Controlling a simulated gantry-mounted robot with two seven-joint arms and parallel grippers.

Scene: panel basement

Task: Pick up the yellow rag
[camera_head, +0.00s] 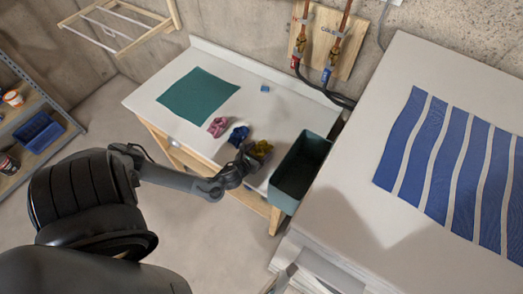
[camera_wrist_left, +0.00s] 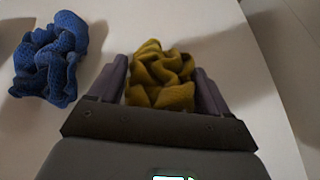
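The yellow rag (camera_head: 262,148) lies crumpled on the white worktop, near its front right part. My left gripper (camera_head: 248,160) is down at the rag and partly hides it in the head view. In the left wrist view the yellow rag (camera_wrist_left: 160,76) sits between the two fingers of my left gripper (camera_wrist_left: 160,85), which stand wide apart, one on each side. Narrow gaps show beside the rag, and no clear squeeze is seen. My right gripper is not in view.
A blue rag (camera_head: 238,135) lies close left of the gripper and a pink rag (camera_head: 218,127) beyond it. A green mat (camera_head: 198,95) and small blue block (camera_head: 265,88) lie farther back. A green bin (camera_head: 298,172) stands close right.

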